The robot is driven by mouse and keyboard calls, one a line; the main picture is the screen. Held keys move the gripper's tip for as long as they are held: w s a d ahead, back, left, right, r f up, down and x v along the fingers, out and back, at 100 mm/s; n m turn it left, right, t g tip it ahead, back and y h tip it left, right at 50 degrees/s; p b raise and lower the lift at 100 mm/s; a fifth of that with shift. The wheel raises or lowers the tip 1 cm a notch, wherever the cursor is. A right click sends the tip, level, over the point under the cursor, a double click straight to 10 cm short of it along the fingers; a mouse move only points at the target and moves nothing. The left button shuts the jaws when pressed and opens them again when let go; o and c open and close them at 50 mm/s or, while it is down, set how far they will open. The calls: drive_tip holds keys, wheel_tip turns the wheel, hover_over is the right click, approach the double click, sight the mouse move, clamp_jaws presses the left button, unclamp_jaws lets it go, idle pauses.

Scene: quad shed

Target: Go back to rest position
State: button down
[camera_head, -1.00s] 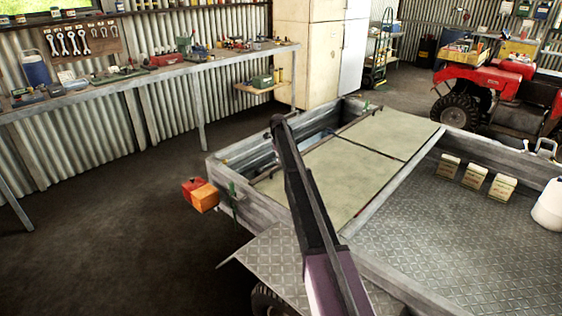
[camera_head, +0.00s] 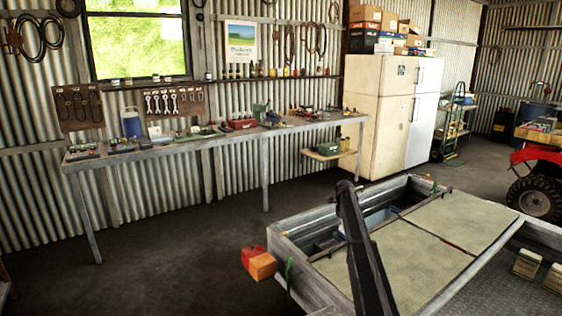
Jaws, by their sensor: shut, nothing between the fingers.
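The task names no object besides my own arm. A dark link of my arm rises from the bottom edge, right of centre, in front of the trailer. Its top end stands over the trailer's open front compartment. My gripper is not visible; the fingers do not show anywhere in this view.
A metal trailer (camera_head: 316,220) with flat boards (camera_head: 408,262) fills the lower right. A workbench (camera_head: 196,141) with tools runs along the left wall. Fridges (camera_head: 378,118) stand at the back. A red quad bike (camera_head: 540,158) is at the right edge. The floor (camera_head: 180,250) at lower left is clear.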

drive_tip(key=shift+r+p, duration=0.7)
drive_tip(key=shift+r, duration=0.35)
drive_tip(key=shift+r+p, duration=0.4)
